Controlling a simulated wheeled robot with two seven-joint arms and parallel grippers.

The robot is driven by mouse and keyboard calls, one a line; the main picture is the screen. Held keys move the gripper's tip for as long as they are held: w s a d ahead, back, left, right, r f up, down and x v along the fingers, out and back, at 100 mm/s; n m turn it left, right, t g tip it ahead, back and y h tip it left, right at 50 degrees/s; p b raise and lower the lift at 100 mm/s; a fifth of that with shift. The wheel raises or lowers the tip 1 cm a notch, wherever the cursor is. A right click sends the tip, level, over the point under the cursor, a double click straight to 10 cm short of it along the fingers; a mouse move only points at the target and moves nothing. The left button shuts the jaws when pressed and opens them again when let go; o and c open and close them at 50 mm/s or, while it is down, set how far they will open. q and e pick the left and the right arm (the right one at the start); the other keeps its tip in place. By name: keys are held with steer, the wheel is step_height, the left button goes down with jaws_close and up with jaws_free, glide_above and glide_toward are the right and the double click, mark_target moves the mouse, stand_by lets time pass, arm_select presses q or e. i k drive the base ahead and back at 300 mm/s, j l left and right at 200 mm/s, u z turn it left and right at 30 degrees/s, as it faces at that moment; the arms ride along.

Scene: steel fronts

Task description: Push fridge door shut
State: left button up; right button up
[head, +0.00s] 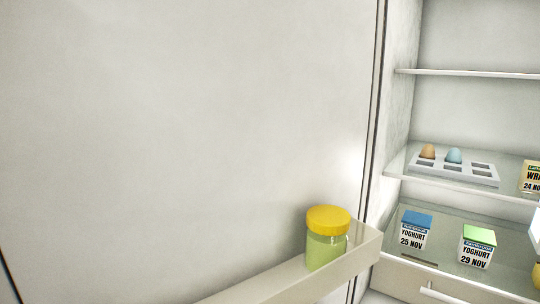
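The fridge door (190,130) stands open and its pale inner face fills the left and middle of the head view. A door shelf (290,282) runs along its lower part and holds a jar (327,240) with a yellow lid and green contents. The door's hinge side meets the fridge interior (470,115) at the right, which is open to view. Neither of my grippers shows in the head view. The door's outer face and handle are hidden.
Inside the fridge, an egg tray (455,172) with two eggs sits on a glass shelf. Below it stand a blue-topped yoghurt (415,231) and a green-topped yoghurt (477,247). A labelled package (531,177) is cut off at the right edge.

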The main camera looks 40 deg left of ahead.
mark_target(152, 151)
steer(key=k+j+z, duration=0.4)
steer(key=k+j, duration=0.5)
steer(key=j+z, duration=0.1)
steer(key=j, duration=0.35)
steer(key=k+j+z, duration=0.15)
steer(key=j, duration=0.35)
steer(key=j+z, duration=0.1)
steer(key=j, duration=0.35)
steer(key=k+j+z, duration=0.15)
steer(key=j, duration=0.3)
steer(key=i+j, duration=0.25)
steer(key=i, duration=0.25)
